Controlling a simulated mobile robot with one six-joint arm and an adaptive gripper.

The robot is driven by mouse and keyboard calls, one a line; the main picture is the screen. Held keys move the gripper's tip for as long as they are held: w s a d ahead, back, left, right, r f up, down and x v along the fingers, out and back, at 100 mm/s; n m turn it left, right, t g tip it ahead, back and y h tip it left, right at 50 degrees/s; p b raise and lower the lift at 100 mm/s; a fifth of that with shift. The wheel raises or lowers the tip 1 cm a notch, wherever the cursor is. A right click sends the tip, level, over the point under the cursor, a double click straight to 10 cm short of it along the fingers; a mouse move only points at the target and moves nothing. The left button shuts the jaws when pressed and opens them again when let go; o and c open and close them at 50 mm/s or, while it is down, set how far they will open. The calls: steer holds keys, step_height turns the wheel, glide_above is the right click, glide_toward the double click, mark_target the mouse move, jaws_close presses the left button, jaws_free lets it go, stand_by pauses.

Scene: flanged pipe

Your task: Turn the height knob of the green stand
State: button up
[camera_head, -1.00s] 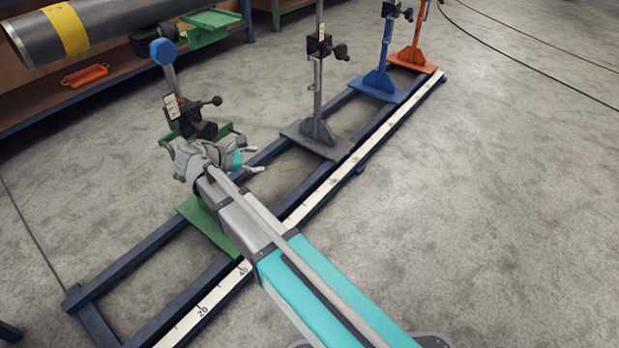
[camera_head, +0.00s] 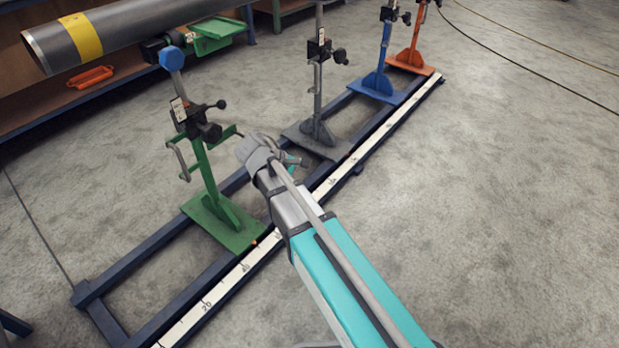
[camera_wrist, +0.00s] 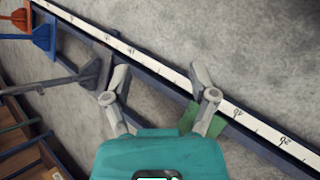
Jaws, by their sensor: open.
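The green stand (camera_head: 208,185) stands upright on the rail frame at centre-left in the head view. At its upper part sit a black clamp block (camera_head: 203,130) and a small lever with a black ball end (camera_head: 220,104). A crank-like handle (camera_head: 180,163) is on its left side. Which of these is the height knob I cannot tell for certain. My gripper (camera_head: 297,160) is to the right of the green stand, apart from it. In the wrist view my gripper (camera_wrist: 160,92) is open and empty, and the green base plate (camera_wrist: 215,127) shows partly behind the right finger.
A grey stand (camera_head: 318,90), a blue stand (camera_head: 382,60) and an orange stand (camera_head: 414,45) stand farther along the rail frame. A pipe (camera_head: 120,32) with a yellow band lies over the green stand's top. A white scale (camera_head: 225,285) runs along the frame.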

steer(key=shift+s+d+f+m, duration=0.1)
steer(key=shift+s+d+m, duration=0.2)
steer(key=shift+d, duration=0.2)
steer(key=shift+s+d+m, duration=0.3)
steer(key=shift+d, duration=0.2)
steer(key=shift+a, duration=0.1)
